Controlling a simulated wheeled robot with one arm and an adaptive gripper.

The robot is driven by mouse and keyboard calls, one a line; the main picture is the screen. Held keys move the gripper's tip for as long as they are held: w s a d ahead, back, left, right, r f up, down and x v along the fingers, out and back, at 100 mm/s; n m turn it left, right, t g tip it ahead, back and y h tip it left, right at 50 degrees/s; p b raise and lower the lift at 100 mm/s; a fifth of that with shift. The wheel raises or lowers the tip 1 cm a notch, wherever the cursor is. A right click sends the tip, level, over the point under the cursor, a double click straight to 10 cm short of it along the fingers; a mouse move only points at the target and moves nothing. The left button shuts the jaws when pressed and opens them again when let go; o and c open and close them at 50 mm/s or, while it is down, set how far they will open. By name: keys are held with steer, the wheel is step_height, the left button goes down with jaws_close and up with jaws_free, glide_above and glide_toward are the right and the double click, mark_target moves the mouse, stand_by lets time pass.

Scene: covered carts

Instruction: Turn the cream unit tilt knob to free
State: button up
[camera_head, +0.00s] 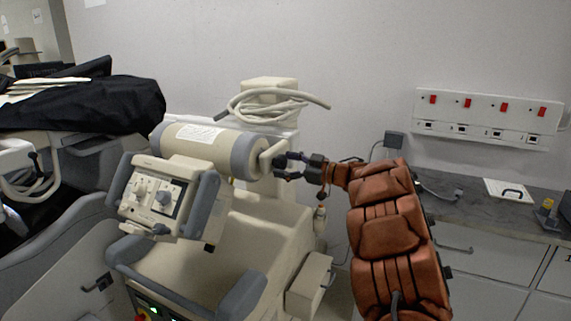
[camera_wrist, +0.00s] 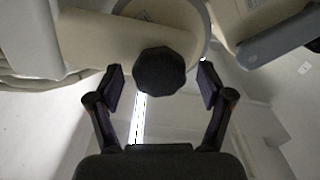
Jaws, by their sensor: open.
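The cream unit (camera_head: 245,235) stands in the middle of the head view, with a cream cylinder (camera_head: 205,143) across its top. The tilt knob (camera_wrist: 160,71) is dark and many-sided in the wrist view, in front of the cylinder's end. My gripper (camera_head: 284,166) is at the cylinder's right end in the head view, where knob and dark fingers are hard to tell apart. In the wrist view my gripper (camera_wrist: 161,78) is open, one finger on each side of the knob, with a visible gap on both sides. I cannot tell the knob's setting.
A control box (camera_head: 160,195) with grey handles hangs at the unit's front left. A coiled cable (camera_head: 270,105) lies on top behind. A dark-covered cart (camera_head: 90,105) stands at left. A grey counter (camera_head: 460,205) and a wall socket panel (camera_head: 487,117) are at right.

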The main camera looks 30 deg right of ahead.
steer(key=shift+w, duration=0.15)
steer(key=shift+c, duration=0.2)
steer(key=c, duration=1.1)
